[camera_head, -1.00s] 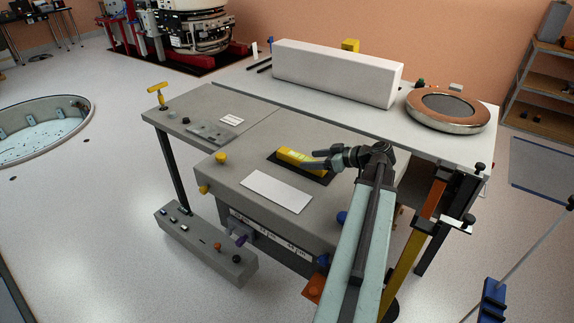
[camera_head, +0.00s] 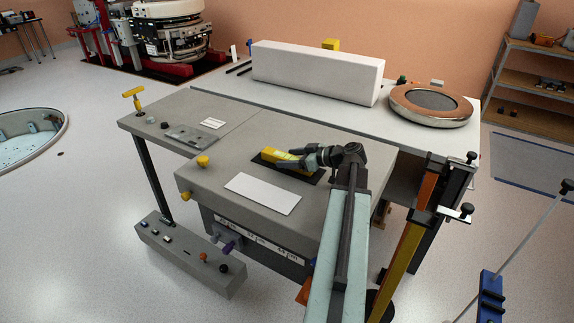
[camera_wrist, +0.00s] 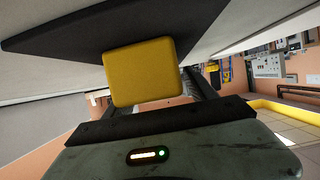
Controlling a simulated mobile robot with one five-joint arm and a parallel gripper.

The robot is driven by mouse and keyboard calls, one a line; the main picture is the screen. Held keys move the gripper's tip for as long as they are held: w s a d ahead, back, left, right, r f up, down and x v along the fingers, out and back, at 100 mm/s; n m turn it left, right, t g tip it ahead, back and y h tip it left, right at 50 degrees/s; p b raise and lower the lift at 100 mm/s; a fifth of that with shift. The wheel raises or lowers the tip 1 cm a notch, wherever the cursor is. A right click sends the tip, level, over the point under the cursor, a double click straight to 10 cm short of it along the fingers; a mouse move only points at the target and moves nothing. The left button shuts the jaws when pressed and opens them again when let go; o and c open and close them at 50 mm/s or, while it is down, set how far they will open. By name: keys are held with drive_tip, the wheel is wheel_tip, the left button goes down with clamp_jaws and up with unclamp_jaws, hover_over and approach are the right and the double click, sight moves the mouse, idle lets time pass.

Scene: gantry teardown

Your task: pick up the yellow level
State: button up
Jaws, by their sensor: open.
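The yellow level (camera_head: 271,155) is a short yellow bar with a pale patch on top, lying on a dark mat (camera_head: 262,162) on the grey tabletop. In the wrist view its plain yellow end (camera_wrist: 142,72) faces the camera in front of the gripper body, with the dark mat (camera_wrist: 70,40) behind it. My gripper (camera_head: 296,159) is open and reaches in low from the right, its fingers at the level's right end. They cover part of it in the head view. Whether the fingers touch the level cannot be told.
A white plate (camera_head: 262,194) lies in front of the mat. A yellow knob (camera_head: 203,162) stands at the tabletop's left corner. Behind are a long white block (camera_head: 315,75) and a copper-rimmed disc (camera_head: 432,104). Bare grey surface lies left of the mat.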

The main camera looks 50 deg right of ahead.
drive_tip(key=shift+w+f, duration=0.2)
drive_tip(key=shift+w, duration=0.1)
drive_tip(key=shift+r, duration=0.1)
clamp_jaws()
